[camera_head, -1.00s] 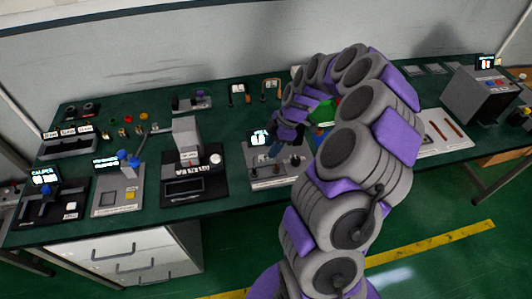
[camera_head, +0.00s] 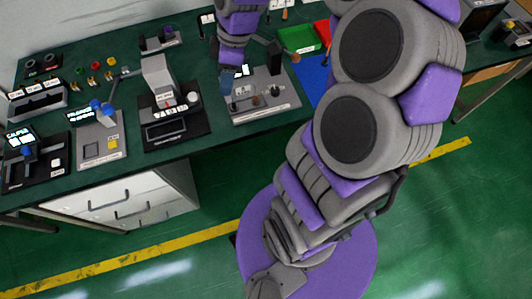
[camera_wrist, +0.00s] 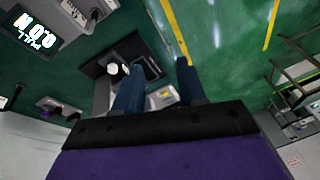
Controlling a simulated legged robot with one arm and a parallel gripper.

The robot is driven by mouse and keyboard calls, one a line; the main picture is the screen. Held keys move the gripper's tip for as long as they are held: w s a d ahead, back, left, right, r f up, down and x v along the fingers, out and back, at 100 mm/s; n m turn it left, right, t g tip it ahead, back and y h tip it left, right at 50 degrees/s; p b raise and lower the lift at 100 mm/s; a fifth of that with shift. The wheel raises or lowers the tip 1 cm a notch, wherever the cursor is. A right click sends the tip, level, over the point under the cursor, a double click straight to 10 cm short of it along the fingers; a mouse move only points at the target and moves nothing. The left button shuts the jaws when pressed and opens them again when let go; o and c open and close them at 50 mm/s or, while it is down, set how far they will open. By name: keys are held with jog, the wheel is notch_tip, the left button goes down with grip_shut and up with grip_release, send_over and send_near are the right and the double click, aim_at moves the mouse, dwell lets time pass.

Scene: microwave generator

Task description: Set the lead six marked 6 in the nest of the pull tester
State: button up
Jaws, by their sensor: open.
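The pull tester (camera_head: 264,107) is a grey plate with small posts and a lit display, near the middle front of the bench. In the wrist view its display (camera_wrist: 28,35) reads a PULL value in N at upper left. My gripper (camera_wrist: 158,75) shows two blue fingers, apart, with nothing between them. In the head view my gripper (camera_head: 226,82) hangs at the left side of the pull tester, partly in front of it. Small white-tagged leads (camera_head: 208,18) lie at the back of the bench, partly hidden by my arm. I cannot read a 6 on any.
A grey press station (camera_head: 160,82) stands left of the pull tester. Further left are a station with blue knobs (camera_head: 100,135) and a caliper station (camera_head: 38,160). A green tray (camera_head: 300,38) and a blue mat (camera_head: 314,82) lie to the right. My arm covers much of the right side.

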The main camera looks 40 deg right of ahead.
jog(key=s+a+m+h, duration=0.1)
jog(key=s+m, duration=0.4)
jog(key=s, duration=0.6)
jog(key=s+a+r+m+g+h, duration=0.1)
jog(key=s+a+m, duration=0.3)
jog(key=s, duration=0.8)
jog(key=m+h, duration=0.1)
jog(key=m, duration=0.1)
jog(key=shift+s+m+g+h, duration=0.25)
jog(key=shift+m+g+h, duration=0.05)
jog(key=shift+d, duration=0.1)
